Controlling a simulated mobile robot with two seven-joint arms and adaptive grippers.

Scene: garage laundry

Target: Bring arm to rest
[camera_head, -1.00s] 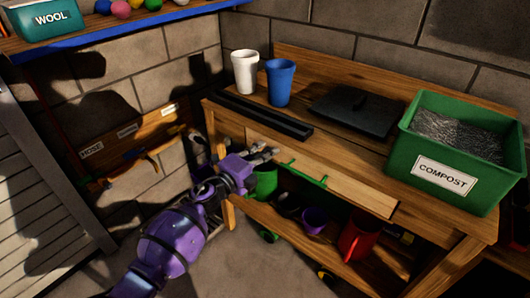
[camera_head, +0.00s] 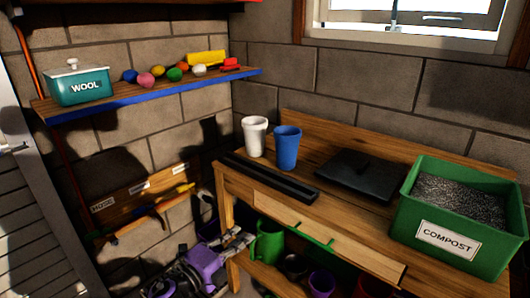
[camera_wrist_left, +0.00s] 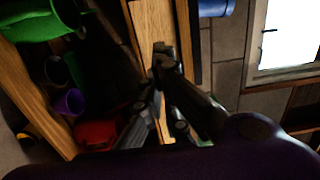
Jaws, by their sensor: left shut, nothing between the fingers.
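My left gripper (camera_head: 240,240) shows low in the head view, its purple wrist below the left end of the wooden workbench (camera_head: 330,209). It is beside the bench's left front leg, close to the green watering can (camera_head: 267,243) on the lower shelf. In the left wrist view the dark fingers (camera_wrist_left: 160,62) come together at their tips, shut and empty, in front of the bench's wooden drawer front (camera_wrist_left: 150,20). I cannot tell the exact gap to the wood. My right gripper is in neither view.
On the bench stand a white cup (camera_head: 254,135), a blue cup (camera_head: 287,142), a black flat lid (camera_head: 361,173) and a green compost bin (camera_head: 405,228). A wall shelf (camera_head: 150,104) holds the teal wool box (camera_head: 75,87). A slatted door (camera_head: 30,215) is at left.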

